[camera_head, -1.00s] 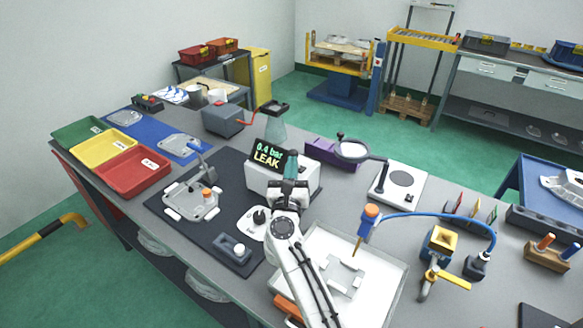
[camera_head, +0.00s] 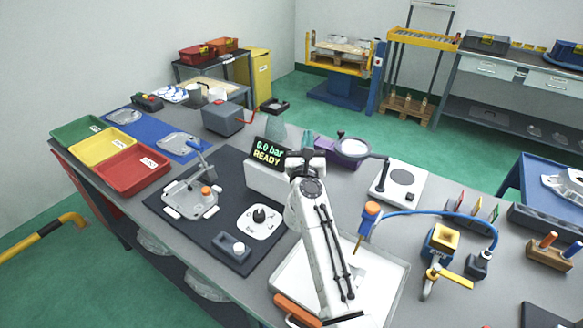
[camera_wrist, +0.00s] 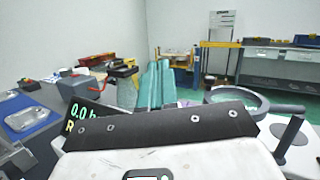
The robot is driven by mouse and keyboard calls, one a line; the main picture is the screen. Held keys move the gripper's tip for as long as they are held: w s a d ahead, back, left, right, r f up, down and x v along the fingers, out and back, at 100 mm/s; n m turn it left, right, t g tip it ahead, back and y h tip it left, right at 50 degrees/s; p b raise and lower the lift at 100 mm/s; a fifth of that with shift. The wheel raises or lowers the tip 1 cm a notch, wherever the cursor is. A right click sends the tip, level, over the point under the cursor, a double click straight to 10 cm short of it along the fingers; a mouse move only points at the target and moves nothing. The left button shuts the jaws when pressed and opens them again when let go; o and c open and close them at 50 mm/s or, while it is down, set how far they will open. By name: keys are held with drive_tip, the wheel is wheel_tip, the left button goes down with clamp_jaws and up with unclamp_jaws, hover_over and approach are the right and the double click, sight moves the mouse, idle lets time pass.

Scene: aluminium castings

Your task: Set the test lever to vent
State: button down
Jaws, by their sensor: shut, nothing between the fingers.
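The test lever (camera_head: 259,215) looks like a short black handle on a white plate (camera_head: 268,229) with small dark markings, on the dark mat. Part of this display also shows in the wrist view (camera_wrist: 82,112). My gripper (camera_head: 307,140) is shut and empty, raised to the right of the display and apart from the lever. Its teal fingers (camera_wrist: 155,85) show together in the wrist view.
A white tray (camera_head: 283,275) lies under my arm. The magnifier (camera_head: 353,148) stands close right of my gripper.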

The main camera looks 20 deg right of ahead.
drive_tip(key=shift+w+d, duration=0.5)
drive_tip(key=shift+d, duration=0.1)
idle(0.4)
